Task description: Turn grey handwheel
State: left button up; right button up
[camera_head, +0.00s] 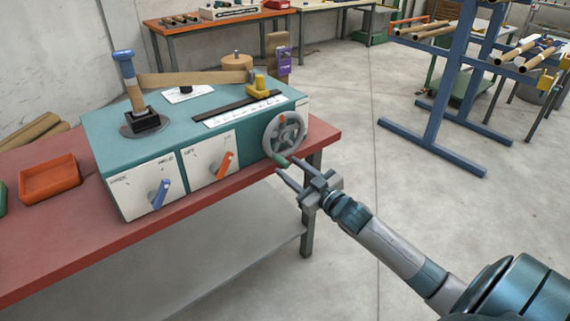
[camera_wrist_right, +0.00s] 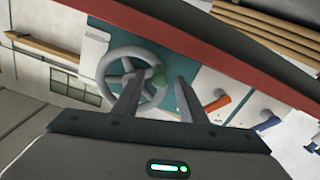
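The grey handwheel (camera_head: 296,122) is on the right end of the teal winder box, with a green knob (camera_head: 281,160) at its lower rim. It also shows in the right wrist view (camera_wrist_right: 105,69), where the green knob (camera_wrist_right: 156,77) appears between the fingertips. My right gripper (camera_head: 285,166) is open, its fingers pointing at the knob from the front right. I cannot tell whether a finger touches the knob. My left gripper is not in view.
The teal winder box (camera_head: 190,125) carries an orange lever (camera_head: 223,164) and a blue lever (camera_head: 159,193) on its front. It stands on a red-topped table (camera_head: 200,204) with an orange tray (camera_head: 50,178). A blue rack (camera_head: 440,100) stands right; the floor between is clear.

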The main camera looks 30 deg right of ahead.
aim_at(287, 166)
jog(key=shift+w+a, duration=0.15)
jog(key=shift+w, duration=1.35)
grip_shut()
